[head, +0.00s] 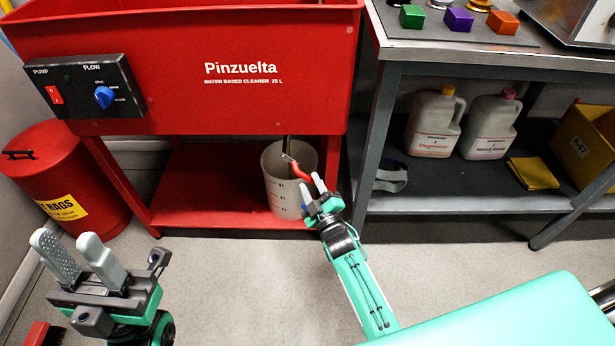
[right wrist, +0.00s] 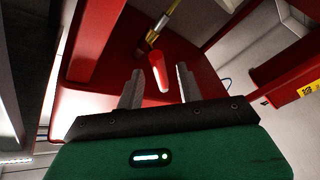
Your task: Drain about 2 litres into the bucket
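The red Pinzuelta washer tank (head: 270,110) stands at the back. A pale bucket (head: 280,195) with graduation marks stands on its lower shelf; its contents cannot be made out. A drain valve with a red lever handle (head: 299,171) hangs over the bucket. The lever handle (right wrist: 158,72) also shows in the right wrist view, below a brass-coloured pipe (right wrist: 160,32). My right gripper (head: 311,190) is open beside the bucket, its fingers on either side of the lever in the wrist view, with gaps visible. My left gripper (head: 67,248) is open and empty at the lower left.
A control box (head: 88,88) with a red switch and blue knob is on the tank front. A red rags bin (head: 65,170) stands left. A grey bench (head: 460,205) with jugs (head: 434,122) stands right. The middle floor (head: 240,280) is clear.

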